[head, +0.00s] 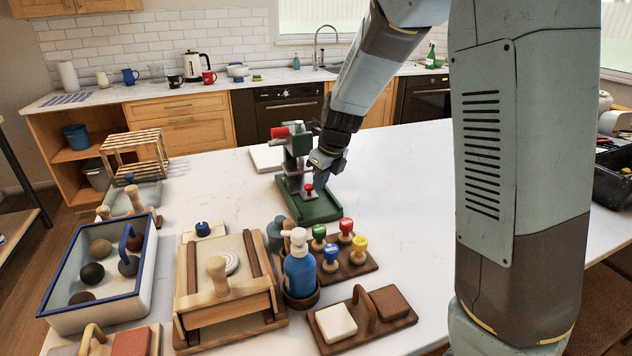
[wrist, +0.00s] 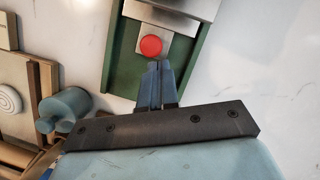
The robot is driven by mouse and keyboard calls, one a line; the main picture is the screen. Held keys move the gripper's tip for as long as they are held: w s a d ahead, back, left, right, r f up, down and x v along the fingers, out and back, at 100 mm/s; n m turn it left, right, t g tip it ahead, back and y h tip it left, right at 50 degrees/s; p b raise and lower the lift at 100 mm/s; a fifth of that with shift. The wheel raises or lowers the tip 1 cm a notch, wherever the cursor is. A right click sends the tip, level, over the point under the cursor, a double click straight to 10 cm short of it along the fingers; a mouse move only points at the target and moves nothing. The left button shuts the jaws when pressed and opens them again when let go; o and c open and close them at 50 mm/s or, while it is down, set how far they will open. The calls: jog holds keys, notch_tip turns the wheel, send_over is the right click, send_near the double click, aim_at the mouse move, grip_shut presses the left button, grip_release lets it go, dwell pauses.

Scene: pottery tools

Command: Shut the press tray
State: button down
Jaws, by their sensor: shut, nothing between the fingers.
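The green press (head: 293,143) stands on the white worktop, with a long green base (head: 322,208) stretching toward the front. A light metal tray piece with a red round knob (head: 308,187) sits in the base. In the wrist view the red knob (wrist: 151,46) is on a pale plate (wrist: 142,40) between the green side rails. My gripper (head: 318,172) is above the base, close to the knob. In the wrist view its blue-grey fingers (wrist: 156,68) are together and empty, with the tips just at the knob's near side. I cannot tell whether they touch it.
Stamps with coloured knobs (head: 345,245) and a blue bottle (head: 299,265) stand in front of the base. A wooden tray press (head: 230,285) and a blue-rimmed bin (head: 100,268) are at left. A pale slab (head: 266,158) lies behind. The worktop right of the base is clear.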

jog(key=shift+s+d+r, duration=0.15)
jog(key=shift+s+d, duration=0.4)
jog(key=shift+s+d+r, duration=0.15)
jog(key=shift+s+d, duration=0.35)
jog(key=shift+s, duration=0.05)
jog(key=v, duration=0.9)
jog(key=s+d+r+n+t, duration=0.1)
jog(key=s+d+n, duration=0.3)
jog(key=s+n, duration=0.4)
jog(key=s+d+r+n+t+h, duration=0.1)
jog(key=s+d+r+n, duration=0.3)
jog(key=s+n, duration=0.4)
jog(key=s+d+r+n+t+h, duration=0.1)
jog(key=s+d+n, duration=0.3)
jog(key=s+n, duration=0.4)
jog(key=r+n, duration=0.1)
jog(key=n, duration=0.2)
jog(key=shift+s+d+r, duration=0.3)
jog(key=shift+s+r, duration=0.05)
jog(key=shift+s, duration=0.05)
jog(key=shift+a+n, duration=0.1)
jog(key=shift+n, duration=0.2)
